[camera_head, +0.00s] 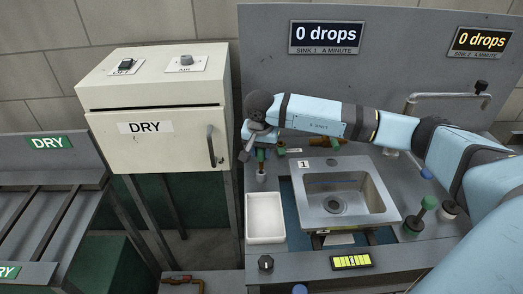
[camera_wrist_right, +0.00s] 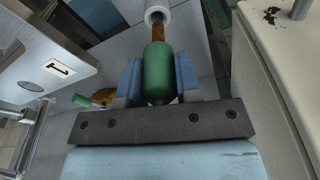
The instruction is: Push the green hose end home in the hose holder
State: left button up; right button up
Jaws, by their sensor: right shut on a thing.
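The green hose end (camera_wrist_right: 158,68) sits between the blue finger pads of my right gripper (camera_wrist_right: 158,82). The gripper is shut on its green body. Its brown tip points at the mouth of a pale round hose holder (camera_wrist_right: 157,13) and overlaps it in the right wrist view. I cannot tell how deep the tip is. In the head view my right gripper (camera_head: 258,144) is above the upright holder (camera_head: 261,175), with the green hose end (camera_head: 260,155) just over it. My left gripper is not in view.
A second green piece with a brown tip (camera_wrist_right: 82,101) lies to the left in the wrist view. The white tray (camera_head: 265,218), the sink (camera_head: 340,198) and the DRY cabinet (camera_head: 155,145) stand near the holder. A green-knobbed valve (camera_head: 428,203) is at the right.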

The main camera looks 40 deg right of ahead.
aim_at(261, 158)
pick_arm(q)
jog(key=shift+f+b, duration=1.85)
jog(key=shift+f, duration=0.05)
pick_arm(e)
jog(key=shift+f, duration=2.3)
jog(key=o, duration=1)
jog(key=shift+a+r, duration=0.1)
jog(key=shift+r, duration=0.65)
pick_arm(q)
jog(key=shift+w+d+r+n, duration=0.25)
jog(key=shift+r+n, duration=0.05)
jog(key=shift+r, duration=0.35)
pick_arm(e)
jog(key=r, duration=0.4)
jog(key=s+a+r, duration=0.1)
jog(key=r, duration=0.7)
jog(key=shift+s+a+r, duration=0.15)
jog(key=shift+s, duration=0.05)
